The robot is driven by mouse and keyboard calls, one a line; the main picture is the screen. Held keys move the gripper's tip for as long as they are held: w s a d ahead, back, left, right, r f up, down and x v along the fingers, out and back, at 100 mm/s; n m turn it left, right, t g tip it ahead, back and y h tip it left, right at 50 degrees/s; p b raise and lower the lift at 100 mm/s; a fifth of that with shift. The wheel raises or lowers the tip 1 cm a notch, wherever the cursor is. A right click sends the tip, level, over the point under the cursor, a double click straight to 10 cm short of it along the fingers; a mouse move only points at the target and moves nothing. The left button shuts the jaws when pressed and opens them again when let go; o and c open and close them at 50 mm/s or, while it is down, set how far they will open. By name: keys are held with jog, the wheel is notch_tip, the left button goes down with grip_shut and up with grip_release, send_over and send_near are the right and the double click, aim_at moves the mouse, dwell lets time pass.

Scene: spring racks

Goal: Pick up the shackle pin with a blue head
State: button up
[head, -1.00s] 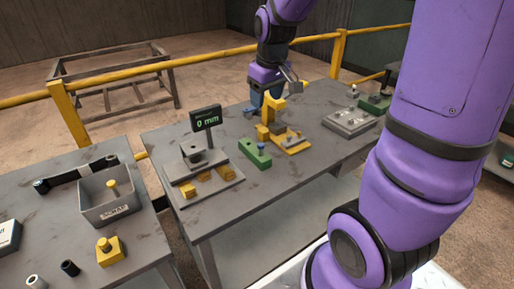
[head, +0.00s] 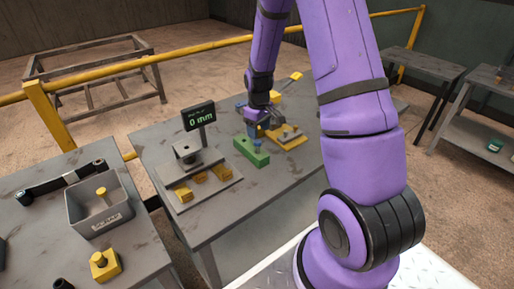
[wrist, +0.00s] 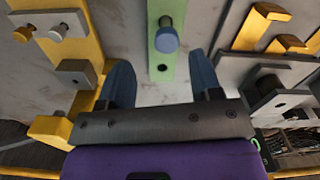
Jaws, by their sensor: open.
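The shackle pin with a blue head (wrist: 166,40) stands in a green block (wrist: 160,72) in the wrist view, its grey shaft showing behind the head. The pin head appears a little beyond the fingertips. In the head view my gripper (head: 248,120) hangs just above the green block (head: 251,152) and partly hides the pin there.
On the other side is a gauge stand (head: 188,157) with yellow blocks and a "0 mm" display (head: 198,117). A grey bin (head: 100,205) stands on the left table.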

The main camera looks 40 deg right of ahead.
aim_at(258, 141)
jog(key=shift+s+a+f, duration=0.1)
jog(key=shift+a+f, duration=0.1)
jog(key=shift+f, duration=1.7)
jog(key=shift+s+a+f, duration=0.1)
jog(key=shift+a+f, duration=0.05)
jog(key=shift+f, duration=1.7)
jog(key=shift+c, duration=0.2)
jog(key=c, duration=0.8)
